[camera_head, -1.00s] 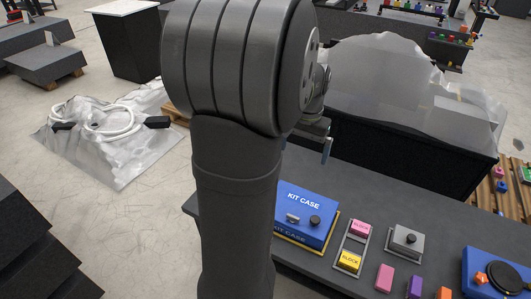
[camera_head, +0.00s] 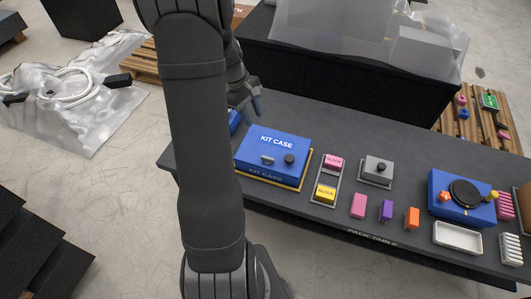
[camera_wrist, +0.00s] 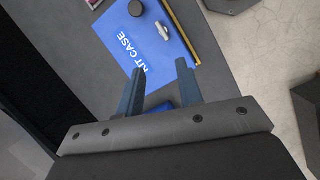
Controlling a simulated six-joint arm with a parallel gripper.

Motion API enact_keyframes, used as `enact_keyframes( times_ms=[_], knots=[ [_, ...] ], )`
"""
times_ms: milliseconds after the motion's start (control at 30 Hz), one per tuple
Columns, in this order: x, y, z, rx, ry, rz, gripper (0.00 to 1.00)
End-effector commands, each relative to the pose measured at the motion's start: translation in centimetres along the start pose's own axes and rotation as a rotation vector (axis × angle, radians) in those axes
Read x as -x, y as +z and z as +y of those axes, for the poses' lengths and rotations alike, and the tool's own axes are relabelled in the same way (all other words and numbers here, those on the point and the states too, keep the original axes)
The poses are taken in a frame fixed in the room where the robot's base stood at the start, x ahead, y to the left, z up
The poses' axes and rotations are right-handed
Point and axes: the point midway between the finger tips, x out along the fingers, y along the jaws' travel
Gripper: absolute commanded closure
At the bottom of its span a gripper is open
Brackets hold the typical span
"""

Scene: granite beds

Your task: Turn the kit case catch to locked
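The blue kit case (camera_head: 285,143) sits on a yellow-edged base at the left part of the dark table. On its lid are a grey oblong catch (camera_head: 267,159) and a round black knob (camera_head: 290,159). In the wrist view the case (camera_wrist: 150,50) is ahead of the fingers, with the silver catch (camera_wrist: 165,30) beside the black knob (camera_wrist: 135,8). My gripper (camera_wrist: 158,85) has its two blue fingers spread apart with nothing between them. In the head view my gripper (camera_head: 250,106) is behind and left of the case, apart from the catch.
Pink and yellow blocks (camera_head: 326,192) stand in a tray right of the case. A grey box with a black knob (camera_head: 378,169), small coloured blocks and a blue turntable box (camera_head: 460,195) lie farther right. A blue item (camera_head: 235,121) is partly hidden behind my arm.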

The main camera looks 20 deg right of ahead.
Motion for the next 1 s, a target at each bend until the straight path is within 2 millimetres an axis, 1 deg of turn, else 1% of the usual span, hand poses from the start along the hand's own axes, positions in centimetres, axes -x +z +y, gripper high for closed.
enact_keyframes(
  times_ms=[33, 100, 233, 367, 467, 800, 1000],
  knots=[
    [-0.9, -0.9, -0.5, 0.104, 0.012, -0.022, 0.66],
    [-1.6, -1.6, -0.8, 0.22, 0.026, -0.045, 0.66],
    [-2.5, -2.3, -1.1, 0.333, 0.039, -0.069, 0.66],
    [-3.5, -2.4, -1.1, 0.352, 0.039, -0.073, 0.66],
    [-5.0, -2.2, -1.1, 0.35, 0.037, -0.073, 0.66],
    [-12.3, -1.7, -0.7, 0.347, 0.035, -0.072, 0.66],
    [-16.4, -1.5, -0.5, 0.346, 0.036, -0.071, 0.66]
  ],
)
